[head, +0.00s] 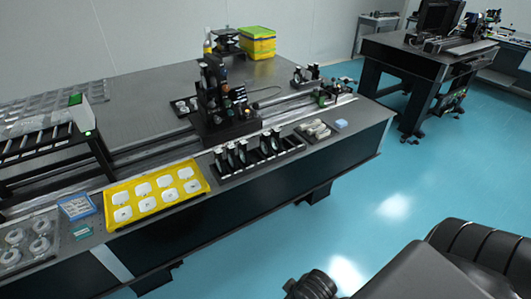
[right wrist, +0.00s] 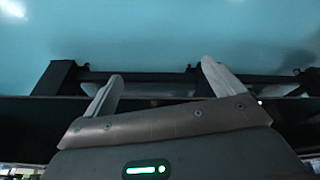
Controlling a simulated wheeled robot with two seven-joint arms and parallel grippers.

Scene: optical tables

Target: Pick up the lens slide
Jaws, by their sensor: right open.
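No single object is clearly identifiable as the lens slide. In the head view, several upright round lenses in dark mounts stand in a black rack (head: 258,155) along the table's front edge. A yellow tray (head: 108,206) left of it holds several white square pieces with small round centres. My right gripper (right wrist: 162,69) shows in the right wrist view with its two pale fingers spread wide and nothing between them. It faces the blue floor and a dark table frame, away from these objects. My left gripper is not in view.
The long optical table (head: 150,95) carries a black optical assembly (head: 215,105) on rails. A black stand (head: 50,150) is at left, with a small blue tray (head: 77,206) before it. A grey tray (head: 315,130) lies right of the rack.

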